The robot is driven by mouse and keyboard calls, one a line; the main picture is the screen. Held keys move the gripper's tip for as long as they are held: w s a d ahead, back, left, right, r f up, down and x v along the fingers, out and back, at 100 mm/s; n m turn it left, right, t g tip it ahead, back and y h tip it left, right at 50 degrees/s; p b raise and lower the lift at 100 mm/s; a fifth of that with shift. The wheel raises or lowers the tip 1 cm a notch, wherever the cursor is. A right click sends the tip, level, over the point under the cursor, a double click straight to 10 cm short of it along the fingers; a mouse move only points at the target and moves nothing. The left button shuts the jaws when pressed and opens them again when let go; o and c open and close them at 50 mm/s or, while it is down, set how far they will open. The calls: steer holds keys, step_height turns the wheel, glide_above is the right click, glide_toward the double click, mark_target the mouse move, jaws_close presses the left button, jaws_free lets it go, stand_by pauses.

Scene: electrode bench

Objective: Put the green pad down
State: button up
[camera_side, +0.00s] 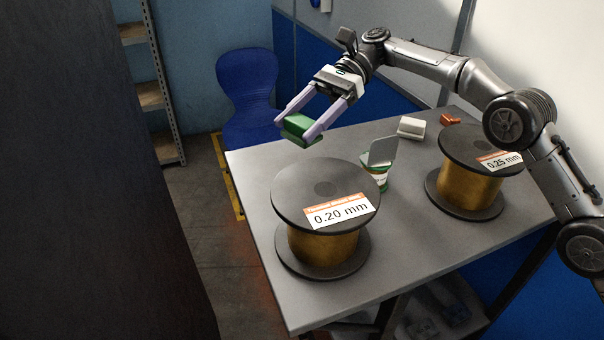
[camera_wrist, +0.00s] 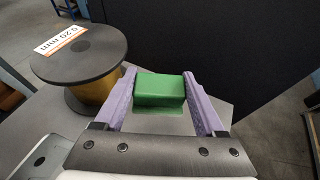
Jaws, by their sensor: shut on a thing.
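The green pad (camera_side: 297,126) is a small green block. It sits between the two purple fingers of my gripper (camera_side: 305,128), which is shut on it. In the side view it is held up above the far left part of the grey table (camera_side: 262,184), near the table's edge. In the wrist view the pad (camera_wrist: 160,88) lies level between the fingertips of my gripper (camera_wrist: 160,95), with the grey table corner (camera_wrist: 215,108) beneath. Its exact height above the table is hard to tell.
A wire spool marked 0.20 mm (camera_side: 300,190) stands close to the pad's front right. A second spool marked 0.25 mm (camera_side: 462,190), a green and white container (camera_side: 378,180), a white block (camera_side: 411,128) and an orange piece (camera_side: 450,119) are farther right. A blue chair (camera_side: 247,85) stands behind the table.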

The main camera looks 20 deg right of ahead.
step_height(320, 180, down, 9)
steer(key=shift+f, duration=0.1)
stand_by(0.4)
steer(key=shift+f, duration=0.1)
steer(key=o, duration=1.3)
steer(key=shift+o, duration=0.2)
steer(key=shift+w+d+r, duration=0.1)
steer(key=shift+d+r, duration=0.1)
steer(key=shift+r, duration=0.05)
steer(key=v, duration=0.4)
steer(key=shift+w+d, duration=0.15)
steer(key=shift+d, duration=0.15)
step_height(320, 180, up, 7)
